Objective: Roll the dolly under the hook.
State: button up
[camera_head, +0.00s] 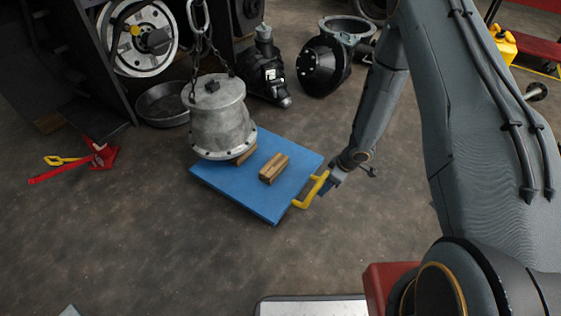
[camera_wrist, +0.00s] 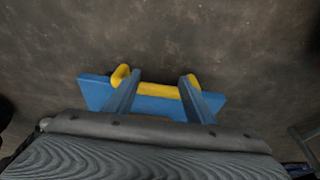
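The dolly is a flat blue platform (camera_head: 230,186) with a yellow handle (camera_head: 312,194) at its right side. It also shows in the wrist view as a blue strip (camera_wrist: 93,92) with the yellow handle (camera_wrist: 158,90). Two wooden blocks (camera_head: 273,168) lie on it. A grey flanged housing (camera_head: 220,125) on chains overlaps the dolly's back left part. I cannot tell whether it touches the blocks. A large chain link (camera_head: 198,15) shows above it; no hook is clear. My gripper (camera_wrist: 158,82) is at the handle, its fingers apart, one near each end of the yellow bar.
A round metal pan (camera_head: 163,104) and dark machine parts (camera_head: 322,66) stand behind the dolly. The forklift's dark body (camera_head: 60,60) is at back left. A red and yellow tool (camera_head: 80,163) lies on the left floor.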

jog(key=shift+w+a+b, duration=0.4)
jog(key=shift+w+a, duration=1.2)
jog(key=shift+a, duration=0.9)
jog(key=shift+w+a+b, duration=0.45)
jog(key=shift+w+a, duration=1.1)
jog(key=shift+a, duration=0.9)
jog(key=shift+w+a+b, duration=0.4)
jog(key=shift+w+a, duration=1.2)
jog(key=shift+a, duration=0.9)
jog(key=shift+s+d+p, duration=2.1)
jog(key=shift+s+d, duration=0.2)
jog(key=shift+d, duration=1.25)
notch_tip(320, 180, up, 10)
jog(key=p, duration=0.5)
jog(key=shift+f, duration=0.25)
